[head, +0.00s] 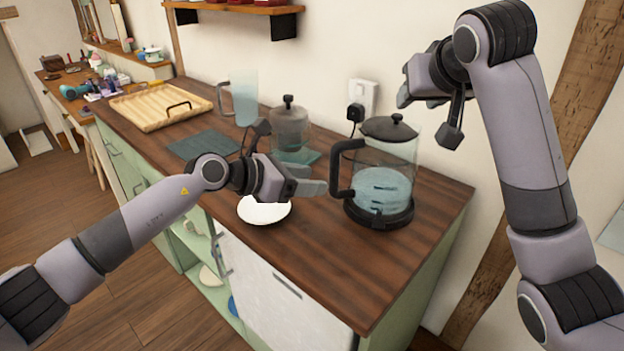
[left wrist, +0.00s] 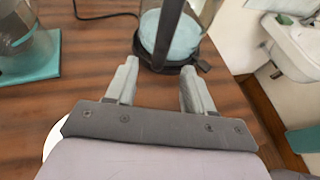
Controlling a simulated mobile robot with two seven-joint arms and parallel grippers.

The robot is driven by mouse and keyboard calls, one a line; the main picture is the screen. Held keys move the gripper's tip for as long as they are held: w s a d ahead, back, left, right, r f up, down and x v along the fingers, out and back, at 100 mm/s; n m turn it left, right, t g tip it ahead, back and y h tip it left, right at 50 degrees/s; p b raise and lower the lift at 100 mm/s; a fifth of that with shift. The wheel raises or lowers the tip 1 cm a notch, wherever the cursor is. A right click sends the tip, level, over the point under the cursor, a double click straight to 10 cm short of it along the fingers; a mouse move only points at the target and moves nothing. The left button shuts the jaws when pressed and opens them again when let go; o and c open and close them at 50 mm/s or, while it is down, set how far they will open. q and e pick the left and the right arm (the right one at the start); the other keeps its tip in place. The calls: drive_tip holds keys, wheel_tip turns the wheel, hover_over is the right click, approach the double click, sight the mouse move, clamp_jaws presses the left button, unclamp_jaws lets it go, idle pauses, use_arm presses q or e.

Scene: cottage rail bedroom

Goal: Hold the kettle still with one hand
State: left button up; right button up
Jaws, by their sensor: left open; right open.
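The kettle (head: 384,180) is a clear glass jug with a black lid, a black handle on its left side and a black base, holding pale blue water. It stands upright on the right part of the wooden counter. In the left wrist view the kettle (left wrist: 172,38) is just beyond my fingers. My left gripper (head: 318,180) is open and empty, just left of the kettle's handle, apart from it; it also shows in the left wrist view (left wrist: 157,88). My right gripper (head: 428,108) is open and empty, raised to the right of the kettle near the wall.
A white saucer (head: 264,210) lies below my left gripper. A glass press (head: 289,130) stands on a teal mat behind it, with a clear pitcher (head: 243,98) and a wooden tray (head: 160,104) further left. A plug sits in the wall socket (head: 362,97). The counter's front right is clear.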

sight(334, 187)
use_arm(q)
drive_tip(key=shift+x, duration=3.5)
drive_tip(key=shift+c, duration=0.3)
clamp_jaws()
